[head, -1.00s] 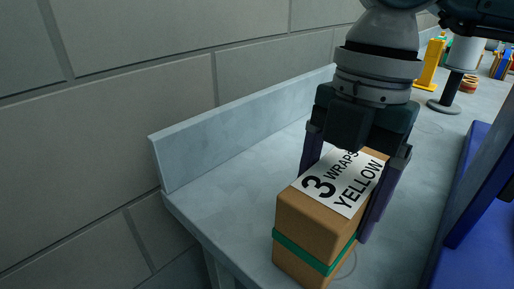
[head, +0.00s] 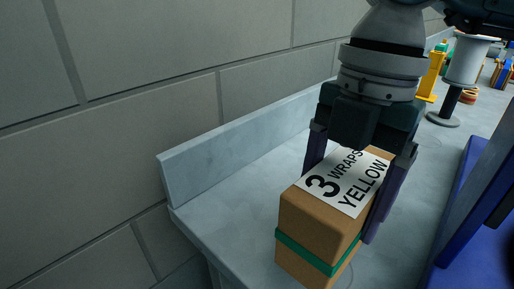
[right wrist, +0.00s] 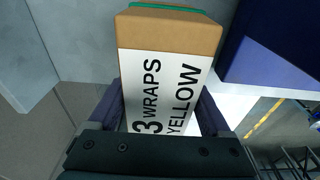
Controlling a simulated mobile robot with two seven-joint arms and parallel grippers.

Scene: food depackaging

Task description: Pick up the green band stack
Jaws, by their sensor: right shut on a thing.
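A brown box (head: 308,225) with a white label reading "3 WRAPS YELLOW" has a green band (head: 306,251) around its near end. My right gripper (head: 357,190) is shut on the box, one finger on each side. In the right wrist view the box (right wrist: 172,32) sits between my right gripper's fingers (right wrist: 165,112), with the green band (right wrist: 168,8) at the top edge. Whether the box touches the counter cannot be told. A small green thing (head: 441,47) shows far back by a yellow post; it is too small to identify as a band stack. My left gripper is not in view.
The grey counter (head: 235,200) has a raised back edge (head: 225,155) along the block wall. A yellow post (head: 431,78), a grey-topped stand (head: 467,62) and a small orange stack (head: 469,96) stand farther back. A blue surface (head: 465,215) lies at the right.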

